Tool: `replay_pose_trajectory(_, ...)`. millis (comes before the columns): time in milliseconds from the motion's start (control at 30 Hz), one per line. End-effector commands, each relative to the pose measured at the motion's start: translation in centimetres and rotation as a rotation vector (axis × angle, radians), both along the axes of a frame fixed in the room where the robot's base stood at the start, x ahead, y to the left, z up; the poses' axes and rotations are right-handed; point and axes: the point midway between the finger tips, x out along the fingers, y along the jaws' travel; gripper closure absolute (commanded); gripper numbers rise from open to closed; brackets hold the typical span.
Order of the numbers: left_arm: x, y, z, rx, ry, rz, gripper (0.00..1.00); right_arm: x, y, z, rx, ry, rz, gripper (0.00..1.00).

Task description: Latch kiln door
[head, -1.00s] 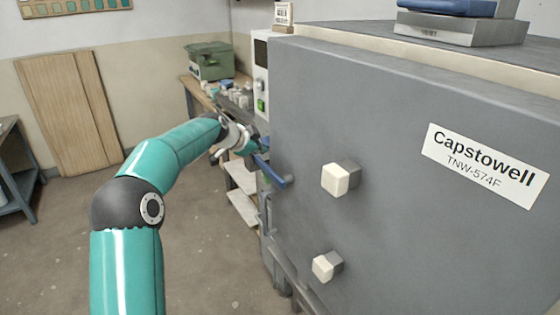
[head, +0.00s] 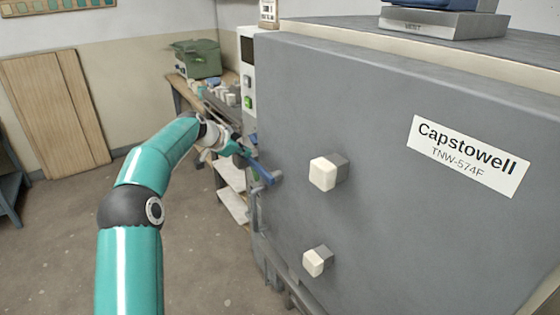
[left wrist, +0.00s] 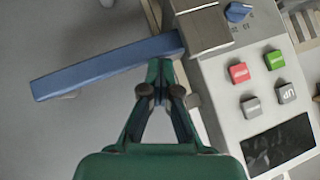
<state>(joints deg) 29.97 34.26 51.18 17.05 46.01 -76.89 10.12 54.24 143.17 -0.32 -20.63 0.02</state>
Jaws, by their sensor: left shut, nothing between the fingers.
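The grey kiln door (head: 400,120) fills the right of the head view and looks closed, its label reading "Capstowell". A blue latch lever (head: 262,172) sits at the door's left edge. It shows in the left wrist view (left wrist: 105,68) as a long bar joined to a metal block (left wrist: 204,27). My left gripper (head: 240,150) is at the lever, shut and empty. In the left wrist view its fingertips (left wrist: 159,68) meet at the bar's edge near the metal block; I cannot tell if they touch it. My right gripper is not in view.
A control panel (left wrist: 225,100) with red, green and grey buttons, a blue knob and a dark screen is close beside the left gripper. Two pale blocks (head: 323,173) (head: 314,262) stick out from the door. A green box (head: 195,58) stands behind on a bench.

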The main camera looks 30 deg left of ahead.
Motion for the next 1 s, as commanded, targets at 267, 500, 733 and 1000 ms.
replay_pose_trajectory(267, -0.1, -0.2, -0.6, -0.008, 0.015, -0.005, 1.00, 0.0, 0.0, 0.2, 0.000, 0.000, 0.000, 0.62)
replay_pose_trajectory(500, -0.3, -0.2, 2.9, -0.003, 0.005, -0.003, 1.00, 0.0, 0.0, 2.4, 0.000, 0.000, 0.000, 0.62)
replay_pose_trajectory(733, -2.8, 1.0, 6.3, 0.001, -0.003, 0.003, 1.00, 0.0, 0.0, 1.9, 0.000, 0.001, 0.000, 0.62)
replay_pose_trajectory(1000, -6.0, 2.3, 10.0, 0.000, -0.003, 0.002, 1.00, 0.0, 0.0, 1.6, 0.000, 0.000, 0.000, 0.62)
